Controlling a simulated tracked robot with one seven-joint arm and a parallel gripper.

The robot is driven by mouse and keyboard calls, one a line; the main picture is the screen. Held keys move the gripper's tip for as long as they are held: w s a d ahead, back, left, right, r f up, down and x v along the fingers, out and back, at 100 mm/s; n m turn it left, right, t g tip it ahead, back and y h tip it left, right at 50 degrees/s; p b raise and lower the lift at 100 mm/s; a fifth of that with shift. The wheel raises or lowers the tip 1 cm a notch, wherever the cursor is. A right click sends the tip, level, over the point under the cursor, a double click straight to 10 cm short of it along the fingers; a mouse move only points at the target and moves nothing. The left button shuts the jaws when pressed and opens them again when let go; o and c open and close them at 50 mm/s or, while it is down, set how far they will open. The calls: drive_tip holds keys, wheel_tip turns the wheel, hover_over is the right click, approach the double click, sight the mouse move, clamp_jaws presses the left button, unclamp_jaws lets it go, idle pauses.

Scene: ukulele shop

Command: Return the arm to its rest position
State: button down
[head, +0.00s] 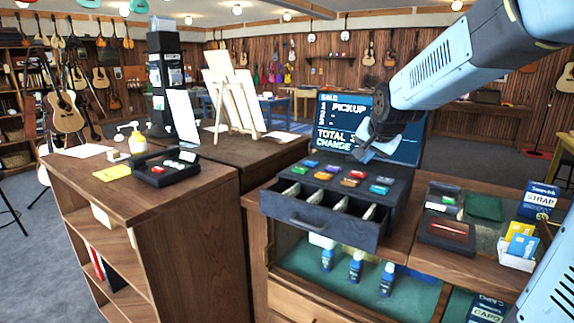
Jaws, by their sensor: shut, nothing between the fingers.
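My arm reaches in from the upper right in the head view. My gripper (366,150) hangs at its end, in front of the dark register screen (341,110) and above the register's colored keys. The fingers are small and partly dark here; they are shut with nothing between them. The register drawer (325,232) is pulled open below, with light slips standing in its compartments. The gripper is apart from the drawer and above it.
A glass-fronted counter with blue bottles (356,266) stands under the drawer. A tray (447,236) and a strap box (538,199) are at the right. A wooden shelf unit (185,225) with a black tray stands left. Open floor lies at far left.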

drive_tip(key=s+f+n+g, duration=0.1)
drive_tip(key=s+n, duration=0.6)
drive_tip(key=s, duration=2)
drive_tip(key=shift+s+a+f+g, duration=0.2)
drive_tip(key=shift+s+g, duration=0.15)
drive_tip(key=shift+g, duration=0.55)
drive_tip(key=c, duration=1.8)
unclamp_jaws()
drive_tip(key=shift+c, duration=0.2)
